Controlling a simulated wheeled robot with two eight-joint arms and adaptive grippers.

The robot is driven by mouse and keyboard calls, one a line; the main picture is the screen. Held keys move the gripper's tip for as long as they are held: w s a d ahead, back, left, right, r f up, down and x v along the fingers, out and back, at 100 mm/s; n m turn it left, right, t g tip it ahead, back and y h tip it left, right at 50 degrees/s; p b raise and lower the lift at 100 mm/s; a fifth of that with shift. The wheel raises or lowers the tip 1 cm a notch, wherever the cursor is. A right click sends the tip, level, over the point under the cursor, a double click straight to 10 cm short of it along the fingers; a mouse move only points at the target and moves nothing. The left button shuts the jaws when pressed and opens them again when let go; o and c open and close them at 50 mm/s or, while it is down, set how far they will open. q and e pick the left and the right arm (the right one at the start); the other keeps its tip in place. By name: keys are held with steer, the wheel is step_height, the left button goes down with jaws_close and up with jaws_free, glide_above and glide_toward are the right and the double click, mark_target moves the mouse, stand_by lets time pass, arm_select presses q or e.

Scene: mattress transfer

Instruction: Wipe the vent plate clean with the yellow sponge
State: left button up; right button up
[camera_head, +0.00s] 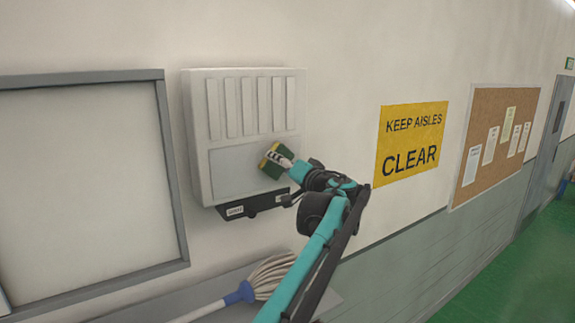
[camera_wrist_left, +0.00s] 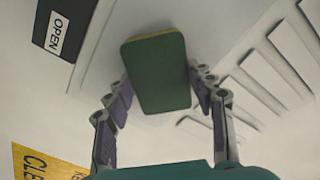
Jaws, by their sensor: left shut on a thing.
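The sponge (camera_head: 273,163), yellow with a green scouring side, is held in my left gripper (camera_head: 285,160) in front of the lower right of the vent unit. In the left wrist view the sponge (camera_wrist_left: 157,75) shows its green face between the two fingers, which are shut on it. The vent plate (camera_head: 235,165) is a flat pale grey panel below the slats. No clear marks show on it. I cannot tell whether the sponge touches it. My right gripper is not in view.
The white vent unit (camera_head: 198,130) has vertical slats (camera_head: 247,105) above and a dark labelled handle bar (camera_head: 263,200) below. A mop (camera_head: 268,275) lies on a ledge beneath. A framed board (camera_head: 90,180) is left; a yellow sign (camera_head: 411,140) is right.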

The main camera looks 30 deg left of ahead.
mark_target(233, 167)
arm_select(q)
steer(key=shift+s+a+b, duration=0.15)
steer(key=shift+s+a, duration=0.85)
steer(key=shift+s, duration=0.85)
steer(key=shift+s+a+b, duration=0.1)
steer(key=shift+s+a, duration=0.85)
steer(key=shift+s, duration=0.9)
steer(key=shift+s+a+b, duration=0.15)
steer(key=shift+s+a, duration=0.85)
steer(key=shift+s, duration=0.85)
steer(key=shift+d, duration=0.15)
steer(key=shift+s+d, duration=0.2)
steer(key=shift+d, duration=0.25)
steer(key=shift+v, duration=2.25)
steer(key=shift+d, duration=0.1)
steer(key=v, duration=0.3)
